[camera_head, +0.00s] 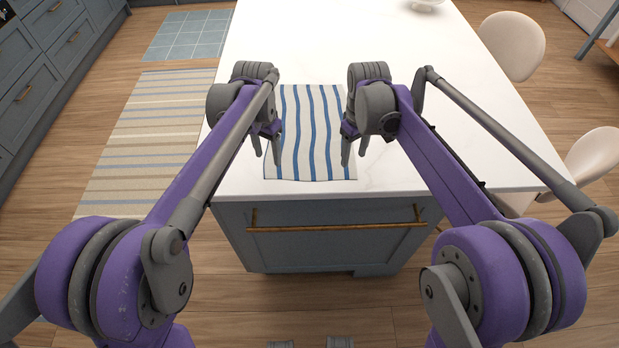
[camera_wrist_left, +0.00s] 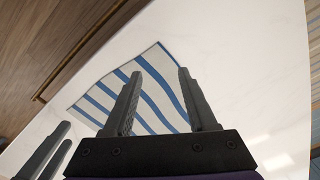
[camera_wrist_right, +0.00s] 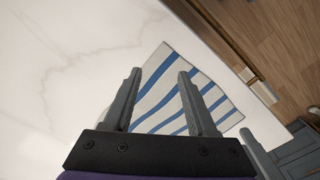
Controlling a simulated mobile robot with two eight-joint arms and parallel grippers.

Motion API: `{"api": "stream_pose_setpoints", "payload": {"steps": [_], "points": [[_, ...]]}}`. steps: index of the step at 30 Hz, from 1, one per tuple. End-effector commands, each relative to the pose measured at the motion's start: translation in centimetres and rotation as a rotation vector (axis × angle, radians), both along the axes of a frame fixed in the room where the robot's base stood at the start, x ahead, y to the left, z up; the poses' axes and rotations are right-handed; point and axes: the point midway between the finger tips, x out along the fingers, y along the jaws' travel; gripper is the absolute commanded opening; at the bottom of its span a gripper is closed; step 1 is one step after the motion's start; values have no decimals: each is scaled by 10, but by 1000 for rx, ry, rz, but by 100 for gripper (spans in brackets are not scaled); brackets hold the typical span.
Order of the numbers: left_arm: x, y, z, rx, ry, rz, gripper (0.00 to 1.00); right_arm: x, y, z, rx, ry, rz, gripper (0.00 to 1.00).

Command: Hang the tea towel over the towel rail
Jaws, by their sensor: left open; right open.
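The tea towel (camera_head: 312,130), white with blue stripes, lies flat on the white worktop, its near edge close to the worktop's front edge. It also shows in the left wrist view (camera_wrist_left: 158,98) and the right wrist view (camera_wrist_right: 160,101). My left gripper (camera_head: 267,155) is open and empty at the towel's left side. My right gripper (camera_head: 354,154) is open and empty at its right side. I cannot tell whether the fingertips touch the cloth. The towel rail (camera_head: 335,228) is a brass bar across the grey-blue front of the island, below the worktop edge. It is bare.
The white worktop (camera_head: 330,40) is clear beyond the towel, with a pale bowl (camera_head: 427,4) at the far end. White chairs (camera_head: 512,45) stand along the right side. A striped rug (camera_head: 150,130) lies on the wooden floor at the left, near grey-blue cabinets (camera_head: 50,50).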

Motion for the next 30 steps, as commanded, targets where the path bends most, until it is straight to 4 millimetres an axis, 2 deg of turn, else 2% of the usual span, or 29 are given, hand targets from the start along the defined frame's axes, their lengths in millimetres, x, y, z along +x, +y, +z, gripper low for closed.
{"api": "stream_pose_setpoints", "payload": {"steps": [3, 9, 24, 30], "points": [[0, 0, -19, 0, 0, 1, 57, 0, 0, -19, 0, 0, 0, 57], [0, 0, -39, 0, 0, 1, 57, 0, 0, -39, 0, 0, 0, 57], [-2, 0, -49, 0, 2, 1, 57, -2, 0, -49, 0, 3, -1, 57], [-1, 0, -47, 0, 2, 1, 40, -1, 0, -47, 0, 2, -1, 39]]}}
